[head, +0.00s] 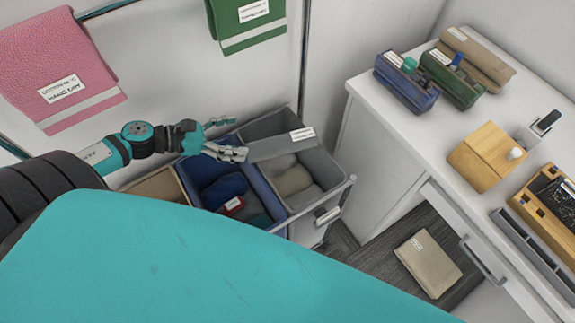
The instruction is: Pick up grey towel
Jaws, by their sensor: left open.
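A flat grey folded piece with a white label, which looks like the grey towel (276,146), lies across the back of the grey bin (330,172). My left gripper (236,138) is open above the blue bin (262,188), with its fingertips close to the left end of the grey piece. I cannot tell whether they touch it. Rolled grey-beige cloths (293,182) lie inside the grey bin. My right gripper is not in view.
Pink (60,75) and green (248,22) towels hang on the left. A white desk (380,135) at right carries pouches (405,82) and a wooden box (485,157). A beige folded cloth (428,264) lies on the dark floor below it.

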